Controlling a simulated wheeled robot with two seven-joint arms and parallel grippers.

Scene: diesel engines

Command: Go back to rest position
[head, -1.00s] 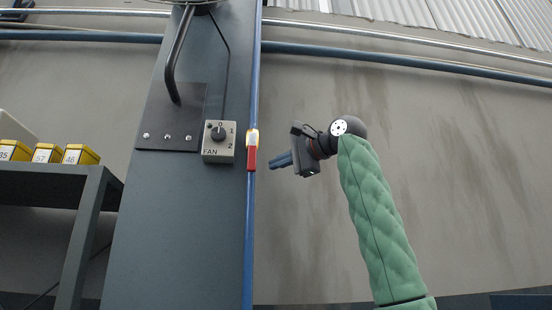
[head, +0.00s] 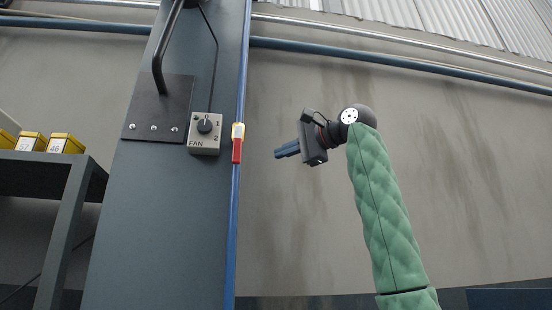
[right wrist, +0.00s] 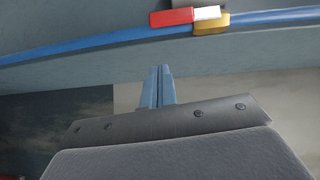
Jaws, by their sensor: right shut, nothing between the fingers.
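My right gripper (head: 287,150) is raised in front of the grey wall, on the end of my green padded arm. Its blue fingers are shut together with nothing between them and point left toward the dark column. A gap shows between the fingertips and the blue pipe on the column's edge. The right wrist view also shows the right gripper (right wrist: 160,88), its two fingers side by side and empty. My left gripper is not in view.
A dark column (head: 150,230) carries a fan switch box (head: 204,134), a bent handle (head: 163,55) and a blue pipe with a red-handled valve (head: 237,144). A dark shelf (head: 45,174) with yellow boxes (head: 66,143) stands left. The area right of my arm is clear.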

